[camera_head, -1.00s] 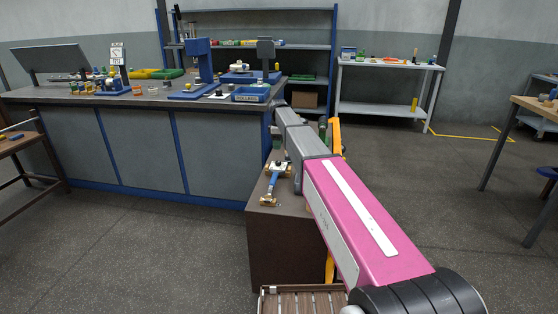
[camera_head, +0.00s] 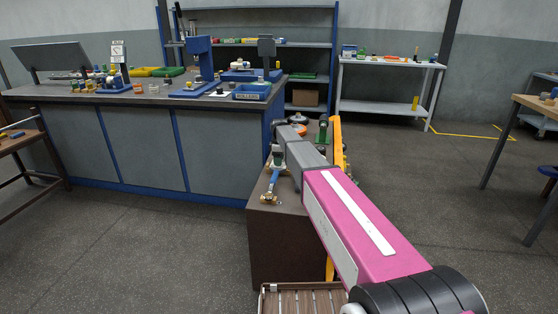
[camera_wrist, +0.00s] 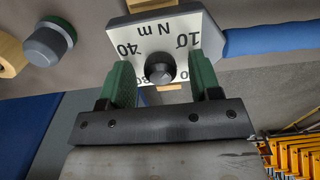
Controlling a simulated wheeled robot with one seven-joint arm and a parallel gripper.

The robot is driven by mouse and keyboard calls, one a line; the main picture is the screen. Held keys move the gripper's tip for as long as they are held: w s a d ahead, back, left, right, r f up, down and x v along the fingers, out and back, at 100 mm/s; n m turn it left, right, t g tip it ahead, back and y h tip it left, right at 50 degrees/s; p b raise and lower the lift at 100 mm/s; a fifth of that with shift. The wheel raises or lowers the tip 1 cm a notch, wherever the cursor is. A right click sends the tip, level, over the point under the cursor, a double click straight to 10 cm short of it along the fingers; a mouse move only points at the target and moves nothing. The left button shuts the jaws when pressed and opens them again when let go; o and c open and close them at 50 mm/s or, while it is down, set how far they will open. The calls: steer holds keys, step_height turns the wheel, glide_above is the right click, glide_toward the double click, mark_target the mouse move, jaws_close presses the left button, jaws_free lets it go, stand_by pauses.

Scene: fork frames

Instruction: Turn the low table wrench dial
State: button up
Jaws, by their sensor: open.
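The wrench dial (camera_wrist: 138,42) shows in the wrist view as a white plate marked "N m" with numbers such as 10 and 40, with a round black knob (camera_wrist: 160,68) at its middle. My gripper (camera_wrist: 162,80) is open, its two green fingers on either side of the knob. I cannot tell whether they touch it. The wrench's blue handle (camera_wrist: 270,36) runs off to the right; it also shows in the head view (camera_head: 272,183) on the low table (camera_head: 275,245). My arm hides much of the tabletop there, and the dial face cannot be made out.
A grey-green knob (camera_wrist: 48,42) stands left of the dial in the wrist view. A long workbench (camera_head: 130,145) with tools is behind and left of the low table. A slatted wooden surface (camera_head: 300,302) is in front. Open floor (camera_head: 450,190) lies to the right.

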steer(key=c, duration=0.9)
steer(key=shift+m, duration=0.3)
steer(key=shift+c, duration=0.2)
steer(key=m, duration=0.3)
steer(key=shift+m, duration=0.3)
steer(key=m, duration=0.3)
steer(key=shift+m, duration=0.3)
steer(key=m, duration=0.4)
steer(key=shift+m, duration=1.9)
steer(key=o, duration=0.9)
